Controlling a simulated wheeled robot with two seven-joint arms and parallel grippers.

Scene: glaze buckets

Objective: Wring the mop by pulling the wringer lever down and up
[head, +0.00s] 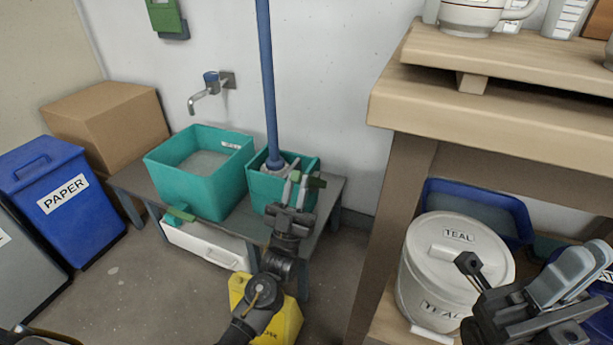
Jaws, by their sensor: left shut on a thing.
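The mop's blue handle (267,75) stands nearly upright in the right-hand teal bucket (263,191), its head down at the wringer (273,167). My right gripper (587,262) is at the lower right, in front of the shelf, away from the buckets. Its pale fingers lie close together, and I cannot tell whether they are apart.
A larger teal basin (199,188) stands left of the bucket on a low grey bench (135,181). A tap (206,88) is on the wall above. A yellow container (287,322) is on the floor below my left arm. A wooden shelf (480,112) with a TEAL bucket (440,278) stands right.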

